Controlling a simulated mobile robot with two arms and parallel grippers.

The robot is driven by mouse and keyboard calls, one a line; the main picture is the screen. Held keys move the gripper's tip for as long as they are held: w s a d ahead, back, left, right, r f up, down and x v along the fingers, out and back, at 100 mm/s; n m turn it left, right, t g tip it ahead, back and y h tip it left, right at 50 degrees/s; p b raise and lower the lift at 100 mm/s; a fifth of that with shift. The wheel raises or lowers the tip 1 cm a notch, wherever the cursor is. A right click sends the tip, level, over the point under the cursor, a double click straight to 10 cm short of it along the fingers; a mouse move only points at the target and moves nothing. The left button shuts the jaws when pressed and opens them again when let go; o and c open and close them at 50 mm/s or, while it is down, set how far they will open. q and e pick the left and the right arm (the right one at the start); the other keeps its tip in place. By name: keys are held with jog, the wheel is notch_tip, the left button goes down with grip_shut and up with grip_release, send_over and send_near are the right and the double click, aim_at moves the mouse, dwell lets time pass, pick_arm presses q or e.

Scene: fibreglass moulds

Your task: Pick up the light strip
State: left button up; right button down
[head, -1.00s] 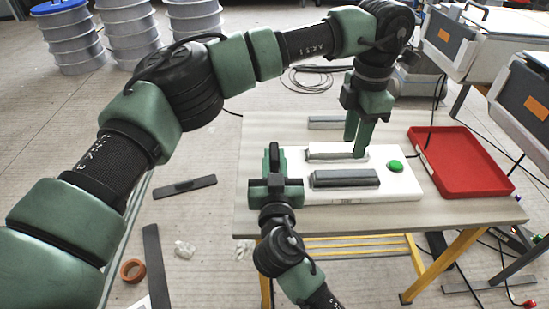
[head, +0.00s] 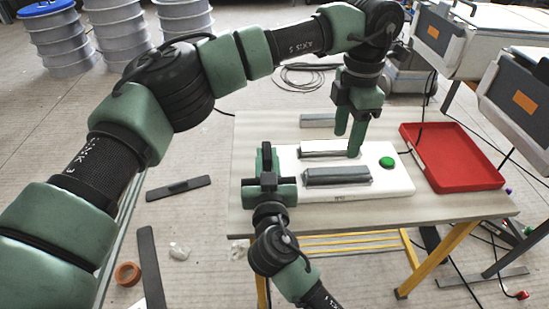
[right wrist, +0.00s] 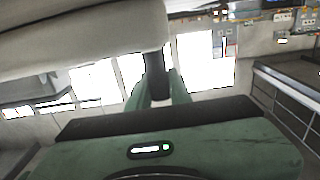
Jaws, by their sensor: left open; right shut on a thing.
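A light strip (head: 316,147) lies on the white base (head: 399,184), behind a darker grey strip (head: 345,176). My left gripper (head: 348,145) points down at the right end of the light strip, open, its two green fingers apart. Whether the fingers reach down around the strip cannot be told. My right gripper (head: 267,158) is at the left end of the white base. In the right wrist view it is shut on a dark upright part (right wrist: 156,82) under a pale body; what this part belongs to is unclear.
The base stands on a wooden table (head: 440,210) and has a green button (head: 386,162). A red tray (head: 490,184) is at the table's right. Another grey strip (head: 316,121) lies behind the base. The table front is clear.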

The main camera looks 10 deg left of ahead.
pick_arm(q)
jog(key=r+m, duration=0.1)
jog(key=r, duration=0.1)
send_over(339, 169)
jog(key=f, duration=0.6)
jog(key=shift+s+d+f, duration=0.15)
jog(key=shift+s, duration=0.1)
jog(key=shift+w+f, duration=0.1)
jog(key=shift+f, duration=2.65)
jog(key=c, duration=1.1)
grip_shut()
notch_tip(339, 169, up, 10)
pick_arm(e)
jog(key=c, duration=1.2)
grip_release()
